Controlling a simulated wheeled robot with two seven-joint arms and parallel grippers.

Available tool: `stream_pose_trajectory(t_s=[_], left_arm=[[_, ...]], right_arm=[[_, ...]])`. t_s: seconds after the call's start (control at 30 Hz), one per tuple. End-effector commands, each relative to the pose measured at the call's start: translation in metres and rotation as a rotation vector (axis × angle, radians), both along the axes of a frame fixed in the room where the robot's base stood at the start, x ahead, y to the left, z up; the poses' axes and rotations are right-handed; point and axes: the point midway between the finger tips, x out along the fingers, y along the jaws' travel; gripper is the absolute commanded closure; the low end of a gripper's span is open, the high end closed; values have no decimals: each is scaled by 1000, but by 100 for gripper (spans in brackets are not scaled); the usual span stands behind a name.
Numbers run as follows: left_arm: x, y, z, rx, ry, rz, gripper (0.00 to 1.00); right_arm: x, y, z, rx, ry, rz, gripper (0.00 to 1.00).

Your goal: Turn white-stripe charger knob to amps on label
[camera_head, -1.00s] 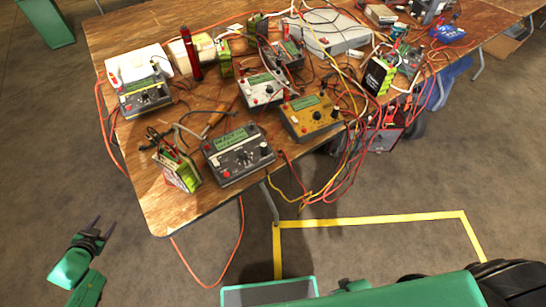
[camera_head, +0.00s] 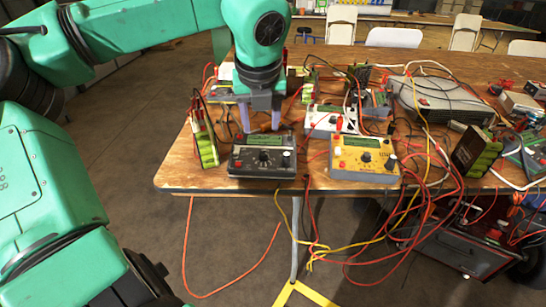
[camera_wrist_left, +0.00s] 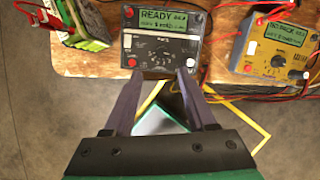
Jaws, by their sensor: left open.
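A dark grey charger (camera_head: 262,158) sits at the table's front edge. In the wrist view this charger (camera_wrist_left: 160,48) has a green display reading "READY", a dial knob (camera_wrist_left: 193,61) on its face and red and white sockets. My left gripper (camera_head: 261,128) is open and empty, pointing down at the dark charger's rear in the head view. In the wrist view its fingers (camera_wrist_left: 158,76) overlap the charger's lower edge. My right gripper is out of view.
A yellow charger (camera_head: 364,160) stands to the right; its display shows in the wrist view (camera_wrist_left: 280,35). A green battery pack (camera_head: 204,137) stands left of the dark charger. Red and yellow cables cross the table (camera_head: 178,172) and hang off its front.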

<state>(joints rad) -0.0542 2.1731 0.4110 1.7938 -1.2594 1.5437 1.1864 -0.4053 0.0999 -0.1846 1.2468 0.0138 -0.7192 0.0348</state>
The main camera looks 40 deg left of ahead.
Motion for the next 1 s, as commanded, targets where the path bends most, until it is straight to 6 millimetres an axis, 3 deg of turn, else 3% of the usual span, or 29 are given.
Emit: stream_pose_trajectory(t_s=[0.2,0.4,0.77,0.9,1.0], left_arm=[[17,14,-58,-6,4,-1,43],[30,24,-95,-5,1,0,43],[34,27,-104,-5,-2,-1,43],[34,27,-104,-5,-2,-1,97],[34,27,-104,-5,-2,-1,100]], right_arm=[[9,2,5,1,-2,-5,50],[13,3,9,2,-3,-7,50],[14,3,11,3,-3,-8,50],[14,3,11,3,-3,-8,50],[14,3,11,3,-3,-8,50]])
